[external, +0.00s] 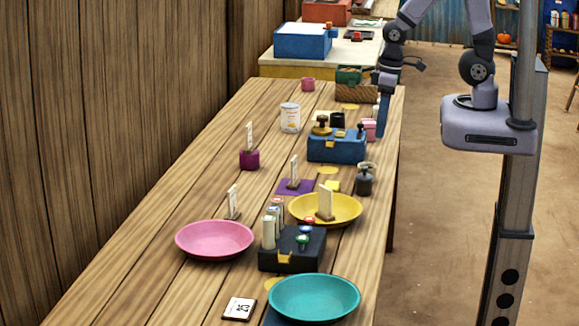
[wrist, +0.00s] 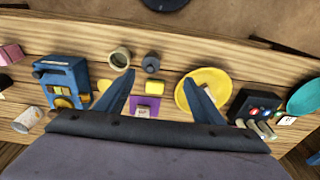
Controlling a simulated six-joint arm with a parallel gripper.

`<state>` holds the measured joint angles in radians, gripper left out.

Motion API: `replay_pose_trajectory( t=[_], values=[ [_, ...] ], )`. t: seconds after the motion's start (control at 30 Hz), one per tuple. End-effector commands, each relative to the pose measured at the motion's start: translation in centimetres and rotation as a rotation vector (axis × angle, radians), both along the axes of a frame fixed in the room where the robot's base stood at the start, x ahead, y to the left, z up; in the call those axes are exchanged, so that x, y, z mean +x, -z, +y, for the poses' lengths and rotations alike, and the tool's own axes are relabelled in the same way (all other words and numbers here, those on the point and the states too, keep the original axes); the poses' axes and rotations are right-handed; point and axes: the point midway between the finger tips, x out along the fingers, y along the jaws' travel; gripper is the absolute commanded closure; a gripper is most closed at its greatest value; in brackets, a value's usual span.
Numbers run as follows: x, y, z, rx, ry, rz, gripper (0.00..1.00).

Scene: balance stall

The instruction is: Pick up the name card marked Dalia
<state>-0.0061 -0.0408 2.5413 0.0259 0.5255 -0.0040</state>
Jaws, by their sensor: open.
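Several small white cards stand upright on the table in the external view: one in a purple block (external: 250,137), one on a purple mat (external: 294,170), one by the pink plate (external: 233,200) and one on the yellow plate (external: 325,202). Their writing is too small to read, so I cannot tell which is marked Dalia. My gripper (external: 382,132) is at the table's right edge, near the blue box. In the wrist view my gripper (wrist: 159,76) has its blue fingers spread, with nothing between them. The purple mat (wrist: 148,102) shows between the fingers, further off.
A blue box (external: 337,148), a white tin (external: 290,117), a dark jar (external: 364,180) and a black block with stampers (external: 292,252) stand on the table. Pink (external: 215,252), yellow (external: 347,219) and teal (external: 314,310) plates take up the near part. Bare planks lie along the left side.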

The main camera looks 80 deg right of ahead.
Motion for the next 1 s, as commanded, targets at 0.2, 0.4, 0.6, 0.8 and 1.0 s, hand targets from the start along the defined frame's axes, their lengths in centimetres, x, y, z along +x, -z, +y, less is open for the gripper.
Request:
replay_pose_trajectory(
  t=[0.2, 0.4, 0.6, 0.8, 1.0],
  values=[
    [7.4, 5.2, 0.4, 0.015, 0.045, -0.218, 0.38],
    [14.0, 9.0, -0.1, 0.001, 0.099, -0.457, 0.38],
    [18.7, 11.7, -1.4, -0.040, 0.145, -0.689, 0.38],
    [21.0, 12.7, -2.7, -0.084, 0.171, -0.858, 0.38],
    [21.8, 12.7, -3.2, -0.109, 0.178, -0.937, 0.38]
  ],
)
